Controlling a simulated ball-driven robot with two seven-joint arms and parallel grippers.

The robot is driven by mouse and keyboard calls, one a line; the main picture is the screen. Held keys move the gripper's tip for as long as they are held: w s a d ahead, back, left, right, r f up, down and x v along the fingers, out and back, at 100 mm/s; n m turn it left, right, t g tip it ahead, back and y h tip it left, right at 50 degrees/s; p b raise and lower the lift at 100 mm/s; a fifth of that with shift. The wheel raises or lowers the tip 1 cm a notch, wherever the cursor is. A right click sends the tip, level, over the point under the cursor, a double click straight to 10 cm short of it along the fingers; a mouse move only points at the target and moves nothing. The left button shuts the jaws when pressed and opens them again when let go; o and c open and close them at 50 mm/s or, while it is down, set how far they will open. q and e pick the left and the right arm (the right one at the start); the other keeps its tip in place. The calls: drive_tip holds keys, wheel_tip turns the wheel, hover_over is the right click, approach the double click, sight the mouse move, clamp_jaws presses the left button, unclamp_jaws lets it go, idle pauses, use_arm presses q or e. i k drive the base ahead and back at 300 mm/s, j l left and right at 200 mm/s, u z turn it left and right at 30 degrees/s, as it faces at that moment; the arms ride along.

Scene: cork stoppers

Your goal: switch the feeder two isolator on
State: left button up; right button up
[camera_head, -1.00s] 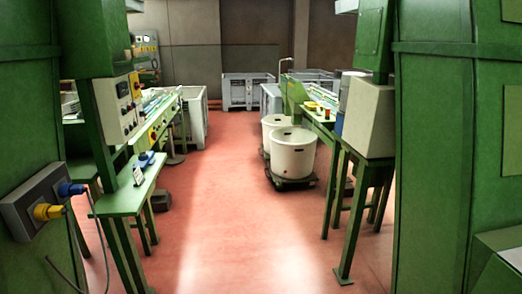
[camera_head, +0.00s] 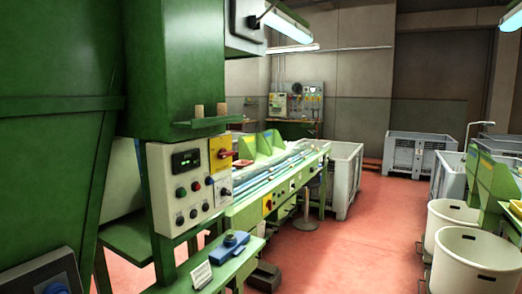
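A grey control panel (camera_head: 181,205) with a small display and several buttons is on the green machine at the left. On its right side sits a yellow plate with a red rotary handle (camera_head: 225,153). Below it is a pale plate with a dark rotary knob (camera_head: 223,191). Another red-and-yellow switch (camera_head: 267,204) is farther along the green conveyor bench. I cannot read any label, so I cannot tell which switch is the feeder two isolator or its position. Neither of my grippers is in view.
A blue device (camera_head: 229,247) and a small white sign (camera_head: 201,275) are on the low green bench. Pale tubs (camera_head: 470,262) stand at the right. The red floor (camera_head: 350,245) between is clear.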

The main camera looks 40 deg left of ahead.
sight(223, 153)
drive_tip(key=i+u, duration=0.25)
drive_tip(key=i, duration=0.15)
drive_tip(key=i+l+u, duration=0.25)
drive_tip(key=i, duration=0.2)
drive_tip(key=i+l+u, duration=0.25)
drive_tip(key=i, duration=0.15)
drive_tip(key=j, duration=0.1)
